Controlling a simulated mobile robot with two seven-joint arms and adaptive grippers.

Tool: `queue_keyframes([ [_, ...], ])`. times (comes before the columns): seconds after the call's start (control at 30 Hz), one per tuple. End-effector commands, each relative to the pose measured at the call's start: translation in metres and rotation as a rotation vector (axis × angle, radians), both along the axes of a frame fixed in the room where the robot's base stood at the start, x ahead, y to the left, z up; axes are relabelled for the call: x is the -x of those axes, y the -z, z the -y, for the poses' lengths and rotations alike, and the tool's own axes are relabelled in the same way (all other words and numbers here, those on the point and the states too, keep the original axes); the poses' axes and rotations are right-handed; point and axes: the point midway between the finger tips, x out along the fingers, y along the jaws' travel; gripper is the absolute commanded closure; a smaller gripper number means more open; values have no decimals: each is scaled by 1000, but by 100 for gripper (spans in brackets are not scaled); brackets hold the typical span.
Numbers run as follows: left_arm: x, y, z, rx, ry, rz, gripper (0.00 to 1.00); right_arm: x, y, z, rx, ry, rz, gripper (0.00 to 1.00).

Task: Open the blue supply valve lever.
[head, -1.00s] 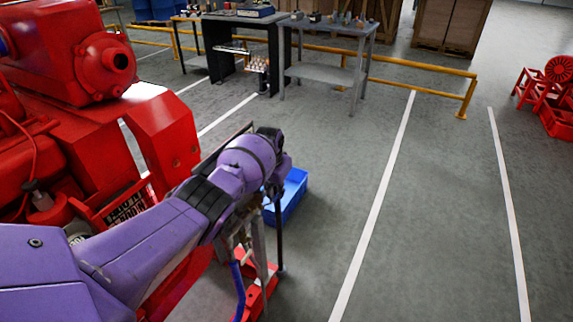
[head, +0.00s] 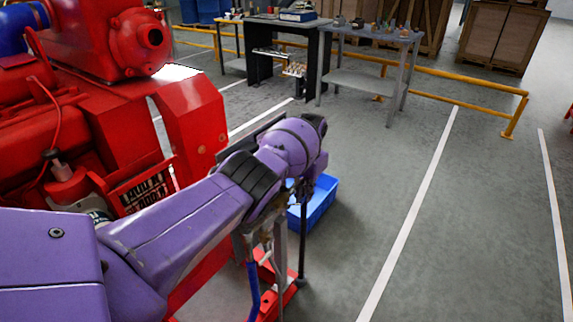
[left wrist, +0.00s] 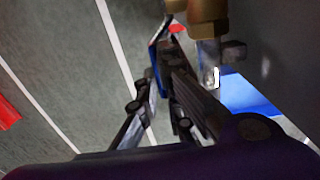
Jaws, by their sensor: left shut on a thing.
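In the left wrist view my left gripper (left wrist: 168,55) is shut, with a narrow blue strip between its fingers that looks like the supply valve lever (left wrist: 157,54). A brass fitting (left wrist: 208,14), probably the valve body, sits just right of the fingertips. In the head view my left arm reaches across from the left to beside the red pumpset (head: 190,115), and its wrist hides the lever and most of the gripper. A thin blue rod or hose (head: 252,292) hangs below the wrist; I cannot tell which. My right gripper is not in view.
A blue crate (head: 318,203) stands on the floor just beyond my wrist. A grey workbench (head: 365,82) and a yellow rail (head: 455,98) stand farther back, with wooden crates (head: 503,37) behind. The floor to the right is open, with white lines.

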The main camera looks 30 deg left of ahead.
Motion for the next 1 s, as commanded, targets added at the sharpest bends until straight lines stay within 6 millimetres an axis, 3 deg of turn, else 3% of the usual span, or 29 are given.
queue_keyframes([
  [0.03, 5, 5, 2, 3, -5, -15, 92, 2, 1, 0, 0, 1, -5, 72],
  [0.17, 4, 5, 1, 2, -4, -13, 75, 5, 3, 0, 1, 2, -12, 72],
  [0.57, 0, -4, 0, 1, -1, -1, 75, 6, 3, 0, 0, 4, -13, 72],
  [0.77, 0, -31, -1, -1, 0, 0, 75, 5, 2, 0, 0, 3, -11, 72],
  [1.0, 0, -84, 0, 1, -1, -3, 75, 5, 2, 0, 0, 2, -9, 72],
])
